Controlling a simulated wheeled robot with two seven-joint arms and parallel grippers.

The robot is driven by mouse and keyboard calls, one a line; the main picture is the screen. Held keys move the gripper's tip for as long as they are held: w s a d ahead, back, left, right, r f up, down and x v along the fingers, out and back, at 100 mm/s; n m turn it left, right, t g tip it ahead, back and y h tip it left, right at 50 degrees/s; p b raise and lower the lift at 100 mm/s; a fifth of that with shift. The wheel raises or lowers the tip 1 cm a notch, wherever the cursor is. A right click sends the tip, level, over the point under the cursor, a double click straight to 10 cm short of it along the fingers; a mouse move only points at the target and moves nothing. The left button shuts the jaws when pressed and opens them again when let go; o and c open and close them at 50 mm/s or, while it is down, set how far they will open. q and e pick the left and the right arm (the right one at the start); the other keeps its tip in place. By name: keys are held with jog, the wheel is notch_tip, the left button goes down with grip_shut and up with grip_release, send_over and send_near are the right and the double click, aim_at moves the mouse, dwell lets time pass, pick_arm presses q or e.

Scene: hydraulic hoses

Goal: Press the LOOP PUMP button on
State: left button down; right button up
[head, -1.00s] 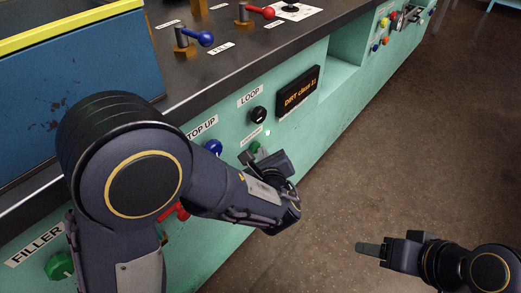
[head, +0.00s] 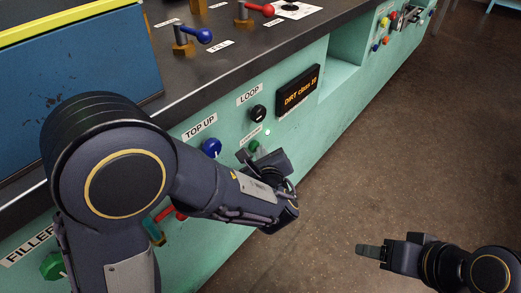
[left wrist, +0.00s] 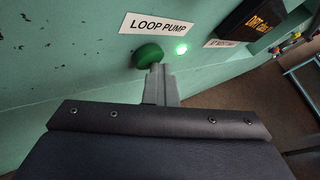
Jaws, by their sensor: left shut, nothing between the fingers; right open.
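The green LOOP PUMP button (left wrist: 149,55) is on the teal panel, under the LOOP PUMP label (left wrist: 157,24) in the left wrist view. A small lamp (left wrist: 181,49) right of it glows green. In the head view the button (head: 254,146) is partly hidden behind my left gripper (head: 246,156); the lamp (head: 267,132) shows bright. My left gripper is shut and empty; its fingertips (left wrist: 158,70) overlap the button's lower right edge in the wrist view. I cannot tell whether they touch. My right gripper (head: 369,251) is open and empty over the floor.
A black LOOP knob (head: 258,113), a blue TOP UP knob (head: 212,148) and a green FILLER knob (head: 53,266) are on the same panel. An orange-lettered display (head: 298,92) is to the right. The floor (head: 400,150) at right is clear.

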pick_arm(q)
jog(key=shift+w+a, duration=0.1)
jog(key=shift+a, duration=0.45)
jog(key=s+d, duration=0.3)
jog(key=d, duration=0.2)
jog(key=shift+s+d, duration=0.2)
jog(key=shift+s, duration=0.1)
